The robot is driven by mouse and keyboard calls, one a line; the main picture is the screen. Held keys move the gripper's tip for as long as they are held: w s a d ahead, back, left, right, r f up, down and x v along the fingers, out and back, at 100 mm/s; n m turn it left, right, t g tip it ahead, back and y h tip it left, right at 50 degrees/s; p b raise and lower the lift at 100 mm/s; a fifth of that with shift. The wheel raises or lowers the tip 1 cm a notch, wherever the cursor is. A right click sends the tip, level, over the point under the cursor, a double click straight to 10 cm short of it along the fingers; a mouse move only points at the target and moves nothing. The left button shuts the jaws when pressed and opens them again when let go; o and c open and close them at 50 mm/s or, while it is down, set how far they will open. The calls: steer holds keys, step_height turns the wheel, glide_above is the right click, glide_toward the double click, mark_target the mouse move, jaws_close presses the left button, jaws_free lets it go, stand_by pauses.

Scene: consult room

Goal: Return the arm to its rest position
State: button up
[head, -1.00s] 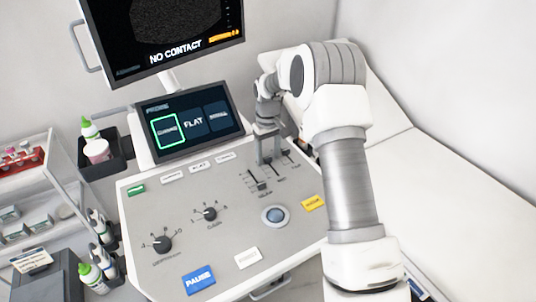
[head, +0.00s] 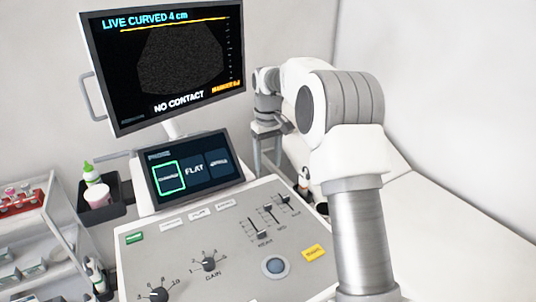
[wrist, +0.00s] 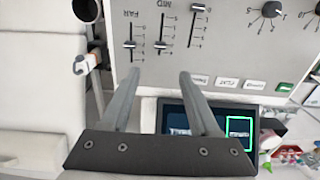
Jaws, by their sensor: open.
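My gripper (head: 267,152) is at the far end of my bent arm, to the right of the screens, with its fingers pointing down. In the wrist view its two fingers (wrist: 160,76) are spread apart with nothing between them. They hang above the upper edge of the ultrasound console (head: 225,238), close to the slider controls (head: 268,214). I see no contact between the fingers and the panel. The wrist view also shows the sliders (wrist: 163,32) and the lower touchscreen (wrist: 170,118), partly hidden by my gripper.
The monitor (head: 165,60) reads "LIVE CURVED 4 cm" and "NO CONTACT". The touchscreen (head: 193,168) has its left tile outlined green. A bottle holder (head: 104,203) and supply rack (head: 28,245) stand at left. A white couch (head: 455,235) lies at right, beside my arm.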

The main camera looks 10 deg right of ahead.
steer(key=shift+r, duration=0.75)
